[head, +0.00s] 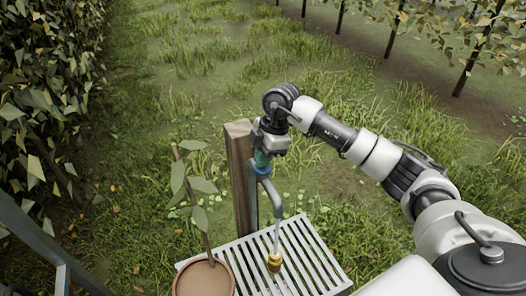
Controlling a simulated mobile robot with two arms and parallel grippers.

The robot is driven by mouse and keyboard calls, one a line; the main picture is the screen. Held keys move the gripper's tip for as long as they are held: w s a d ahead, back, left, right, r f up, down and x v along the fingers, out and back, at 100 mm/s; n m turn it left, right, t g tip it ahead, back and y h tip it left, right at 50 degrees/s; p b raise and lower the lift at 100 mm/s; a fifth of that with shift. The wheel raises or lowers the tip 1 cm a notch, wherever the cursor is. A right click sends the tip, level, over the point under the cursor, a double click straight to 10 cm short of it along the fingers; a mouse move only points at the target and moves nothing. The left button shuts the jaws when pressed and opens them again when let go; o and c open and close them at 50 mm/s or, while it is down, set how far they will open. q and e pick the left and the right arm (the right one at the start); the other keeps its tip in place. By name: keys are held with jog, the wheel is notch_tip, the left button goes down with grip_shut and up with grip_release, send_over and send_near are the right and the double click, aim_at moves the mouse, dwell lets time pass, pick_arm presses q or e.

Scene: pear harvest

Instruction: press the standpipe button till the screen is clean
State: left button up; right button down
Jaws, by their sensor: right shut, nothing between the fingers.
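The standpipe (265,188) is a grey pipe with a bent spout, fixed beside a wooden post (239,185). My right gripper (263,150) is shut and points down at the teal top of the standpipe. It seems to touch the top, where the button is hidden by the gripper. A thin pale stream, apparently water, runs from the spout down to a small brass-coloured piece (275,262), which may be the screen. It is too small to tell whether it is clean. My left gripper is out of view.
A slatted pale grate (318,262) lies below the spout. Hedge foliage (45,90) fills the left side. Open grass lies beyond, with thin-trunked trees at the top right.

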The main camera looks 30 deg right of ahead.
jog(key=shift+s+f, duration=0.2)
jog(key=shift+f, duration=0.2)
jog(key=shift+r, duration=0.25)
jog(key=b+v, duration=0.2)
jog(key=v, duration=0.9)
jog(key=shift+w+r, duration=0.1)
jog(key=shift+w, duration=0.05)
jog(key=shift+a, duration=0.15)
